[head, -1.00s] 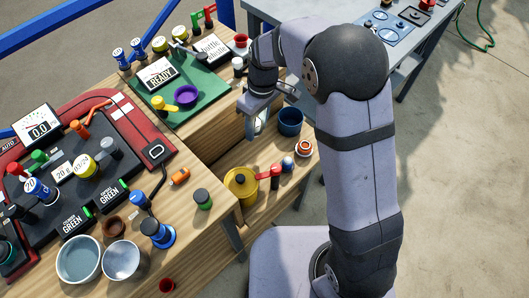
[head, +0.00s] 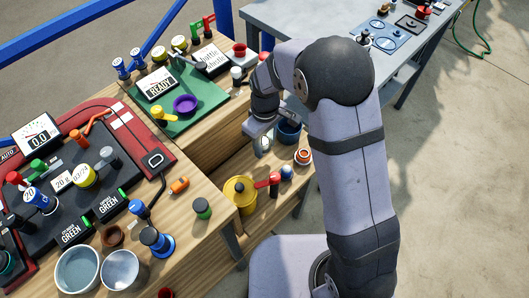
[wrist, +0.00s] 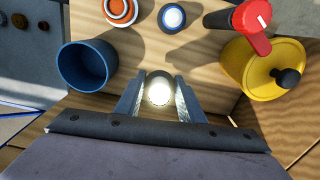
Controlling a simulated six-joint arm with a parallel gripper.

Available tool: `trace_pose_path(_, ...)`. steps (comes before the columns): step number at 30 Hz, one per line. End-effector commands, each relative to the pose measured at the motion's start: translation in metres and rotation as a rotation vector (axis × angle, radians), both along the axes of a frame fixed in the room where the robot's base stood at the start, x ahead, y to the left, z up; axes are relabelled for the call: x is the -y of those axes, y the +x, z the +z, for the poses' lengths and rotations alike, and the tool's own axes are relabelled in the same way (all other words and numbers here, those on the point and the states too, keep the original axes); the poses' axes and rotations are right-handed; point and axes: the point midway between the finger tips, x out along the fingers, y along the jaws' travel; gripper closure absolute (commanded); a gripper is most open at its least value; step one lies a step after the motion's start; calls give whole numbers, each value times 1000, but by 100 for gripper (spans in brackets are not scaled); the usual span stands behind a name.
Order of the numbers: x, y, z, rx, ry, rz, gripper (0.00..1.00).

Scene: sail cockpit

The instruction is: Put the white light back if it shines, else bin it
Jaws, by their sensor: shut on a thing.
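My gripper (wrist: 159,100) is shut on the white light (wrist: 159,92), a small round lamp between its two fingers. In the wrist view its face glows bright, warm white, so it looks lit. A second round light (wrist: 171,18) with a dark blue body and pale face stands beyond the gripper.
An orange-and-white ringed round piece (wrist: 119,9) is beside the second light. A red-handled piece (wrist: 250,20) and a yellow lidded pot (wrist: 262,72) stand to the right.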

Motion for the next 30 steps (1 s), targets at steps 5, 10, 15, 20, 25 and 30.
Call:
trace_pose_path(5,0,0,-11,0,0,0,87)
trace_pose_path(10,0,0,-14,-1,0,0,87)
trace_pose_path(15,0,-1,-31,-3,-1,0,87)
trace_pose_path(20,0,0,-47,-1,0,0,87)
trace_pose_path(25,0,0,-49,1,1,0,87)
trace_pose_path(30,0,0,-50,1,1,0,87)
